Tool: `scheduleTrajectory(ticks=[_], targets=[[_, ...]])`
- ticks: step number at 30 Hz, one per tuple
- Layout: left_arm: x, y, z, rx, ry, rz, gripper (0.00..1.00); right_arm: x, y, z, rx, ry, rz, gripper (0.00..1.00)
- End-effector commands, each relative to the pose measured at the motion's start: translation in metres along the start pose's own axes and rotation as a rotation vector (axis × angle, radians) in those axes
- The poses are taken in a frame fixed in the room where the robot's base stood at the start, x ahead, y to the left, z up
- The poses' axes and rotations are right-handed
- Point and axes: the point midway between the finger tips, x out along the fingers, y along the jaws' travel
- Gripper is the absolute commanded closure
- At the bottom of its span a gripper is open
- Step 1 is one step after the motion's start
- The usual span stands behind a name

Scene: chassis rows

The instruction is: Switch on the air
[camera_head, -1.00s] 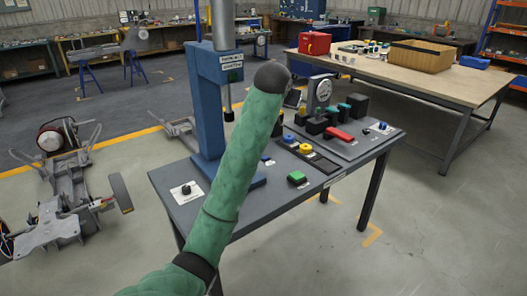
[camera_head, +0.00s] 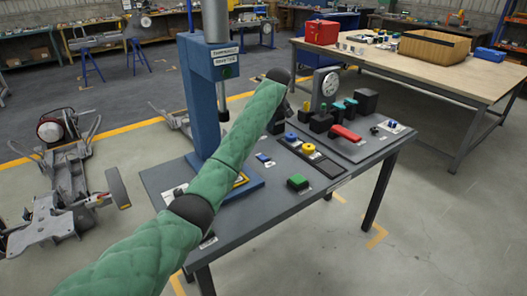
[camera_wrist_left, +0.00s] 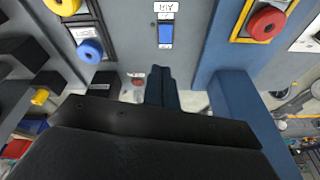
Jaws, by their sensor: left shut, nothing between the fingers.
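The blue air switch (camera_wrist_left: 166,34), with its "AIR" label upside down above it, sits on the grey panel in the left wrist view. In the head view the small blue switch (camera_head: 263,158) is on the bench top, right of my left forearm. My left gripper (camera_wrist_left: 160,84) is shut and empty, its dark fingers pointing toward the panel, below the switch in the wrist view and apart from it in the picture. In the head view the left gripper (camera_head: 277,121) hangs down behind the end of the green sleeve, partly hidden. My right gripper is out of view.
The blue press column (camera_head: 202,100) stands left of the switch. A red knob (camera_wrist_left: 266,22), a blue knob (camera_wrist_left: 90,50) and a yellow knob (camera_wrist_left: 62,6) flank it. A green button (camera_head: 297,181) and red lever (camera_head: 345,133) are on the bench top.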

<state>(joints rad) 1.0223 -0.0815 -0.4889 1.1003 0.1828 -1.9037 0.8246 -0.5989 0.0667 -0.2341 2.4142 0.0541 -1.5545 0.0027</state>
Motion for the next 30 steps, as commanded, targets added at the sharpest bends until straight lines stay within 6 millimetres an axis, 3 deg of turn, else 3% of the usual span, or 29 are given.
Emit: scheduleTrajectory(ticks=[10, 23, 30], targets=[[-0.002, -0.005, 0.006, -0.223, -0.025, -0.026, 1.0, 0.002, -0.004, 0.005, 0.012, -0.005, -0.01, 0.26], [-0.001, -0.004, 0.005, -0.243, -0.023, -0.025, 1.0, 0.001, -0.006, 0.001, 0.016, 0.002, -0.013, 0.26], [0.018, -0.005, 0.006, -0.243, -0.024, -0.027, 1.0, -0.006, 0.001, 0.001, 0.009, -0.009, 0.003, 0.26]])
